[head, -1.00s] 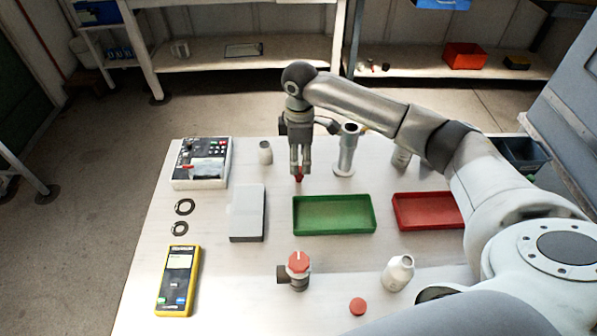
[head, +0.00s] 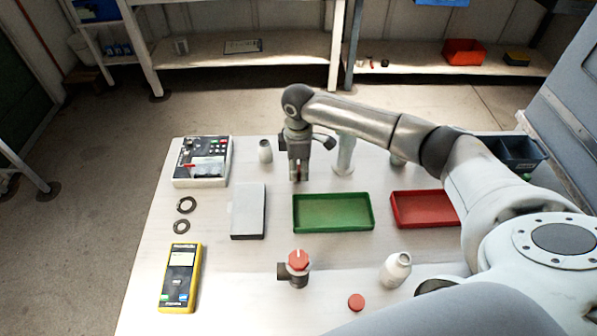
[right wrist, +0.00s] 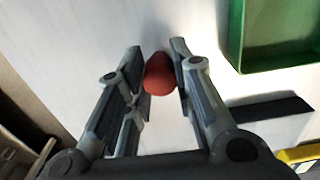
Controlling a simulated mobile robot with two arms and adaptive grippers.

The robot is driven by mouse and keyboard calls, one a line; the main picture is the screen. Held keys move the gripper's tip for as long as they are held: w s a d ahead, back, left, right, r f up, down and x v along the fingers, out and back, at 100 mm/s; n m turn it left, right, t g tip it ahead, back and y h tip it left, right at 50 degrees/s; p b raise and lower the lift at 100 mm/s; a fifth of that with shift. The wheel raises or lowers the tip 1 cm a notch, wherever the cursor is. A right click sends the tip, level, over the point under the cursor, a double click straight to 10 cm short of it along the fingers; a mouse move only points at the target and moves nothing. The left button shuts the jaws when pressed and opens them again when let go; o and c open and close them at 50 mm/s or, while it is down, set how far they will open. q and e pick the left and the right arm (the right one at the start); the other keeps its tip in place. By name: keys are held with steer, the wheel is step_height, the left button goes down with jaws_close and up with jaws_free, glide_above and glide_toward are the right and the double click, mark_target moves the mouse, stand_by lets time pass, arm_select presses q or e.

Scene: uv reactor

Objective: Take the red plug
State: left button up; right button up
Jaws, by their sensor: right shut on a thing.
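The red plug (right wrist: 159,75) sits between the fingertips of my right gripper (right wrist: 160,68) in the right wrist view. The fingers press on it from both sides, so the gripper is shut on it. In the head view my right gripper (head: 297,178) points straight down at the tabletop, behind the green tray's left end. There the plug is mostly hidden by the fingers. I cannot tell whether the plug still touches the table. My left gripper is not in view.
The green tray (head: 333,228) and red tray (head: 425,225) lie in front and to the right. A grey block (head: 248,211), a small bottle (head: 265,151) and a metal stand (head: 345,155) are nearby. A red-knobbed valve (head: 298,262) stands at the front.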

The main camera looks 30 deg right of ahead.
steer(key=shift+r, duration=0.15)
steer(key=shift+r, duration=0.2)
step_height(320, 180, up, 2)
steer(key=shift+w+r+b, duration=0.1)
steer(key=shift+b, duration=0.65)
steer(key=s+a+r, duration=0.1)
steer(key=s+r, duration=0.2)
steer(key=s, duration=0.1)
steer(key=s+a+r+b, duration=0.1)
steer(key=s+a+r, duration=0.1)
steer(key=s, duration=0.3)
steer(key=s+a+r, duration=0.1)
steer(key=s+r, duration=0.3)
steer(key=r, duration=0.1)
steer(key=shift+s+a+r+b, duration=0.1)
steer(key=shift+s+a+b, duration=0.1)
steer(key=shift+a+b, duration=0.2)
